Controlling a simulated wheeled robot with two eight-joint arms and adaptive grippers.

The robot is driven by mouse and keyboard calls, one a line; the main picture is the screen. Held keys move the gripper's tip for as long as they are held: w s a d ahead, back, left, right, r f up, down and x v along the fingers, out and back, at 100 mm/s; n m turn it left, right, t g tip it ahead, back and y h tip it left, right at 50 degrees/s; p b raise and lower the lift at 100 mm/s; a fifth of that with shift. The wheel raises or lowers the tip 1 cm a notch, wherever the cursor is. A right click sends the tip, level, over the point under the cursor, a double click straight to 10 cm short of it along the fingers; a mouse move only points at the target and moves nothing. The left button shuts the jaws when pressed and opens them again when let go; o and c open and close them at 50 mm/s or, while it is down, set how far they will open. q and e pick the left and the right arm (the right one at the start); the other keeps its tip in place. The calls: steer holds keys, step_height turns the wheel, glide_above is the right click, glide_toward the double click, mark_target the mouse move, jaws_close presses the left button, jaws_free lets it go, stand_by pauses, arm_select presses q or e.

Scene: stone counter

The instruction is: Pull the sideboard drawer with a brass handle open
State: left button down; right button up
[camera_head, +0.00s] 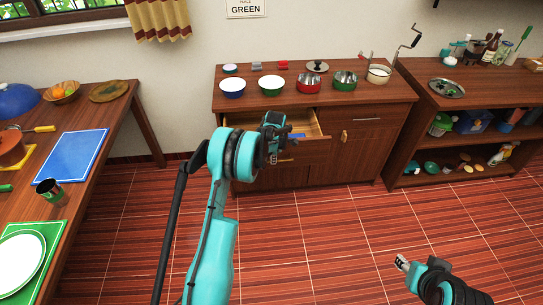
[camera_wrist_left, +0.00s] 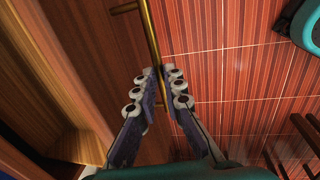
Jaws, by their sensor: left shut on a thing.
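The wooden sideboard (camera_head: 395,92) stands against the wall. Its upper left drawer (camera_head: 312,126) is partly open, and its pale inside shows with something blue in it. My left gripper (camera_head: 273,152) is in front of this drawer and hides part of its front. In the left wrist view, the brass bar handle (camera_wrist_left: 151,38) runs between the fingertips of my left gripper (camera_wrist_left: 160,82), which are shut on it. The drawer's open inside (camera_wrist_left: 40,75) shows at the left there. My right gripper (camera_head: 403,263) is low at the right, over the floor, apart from the sideboard; its jaw opening is unclear.
Several bowls, including a blue one (camera_head: 232,88) and a red one (camera_head: 308,83), stand on the sideboard top. An open shelf (camera_head: 450,145) adjoins it at right. A wooden table (camera_head: 105,130) stands at left. The tiled floor (camera_head: 330,225) in front is clear.

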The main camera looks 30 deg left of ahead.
arm_select(q)
steer(key=shift+s+d, duration=0.35)
steer(key=shift+s, duration=0.25)
steer(key=shift+s+d, duration=0.35)
steer(key=shift+s, duration=0.2)
steer(key=c, duration=1.9)
jaws_free()
steer(key=shift+r, duration=0.1)
steer(key=r, duration=0.4)
steer(key=s+d+r, duration=0.1)
steer(key=r, duration=0.2)
steer(key=s+r, duration=0.1)
steer(key=r, duration=0.3)
steer(key=shift+d+r, duration=0.15)
steer(key=shift+r, duration=0.15)
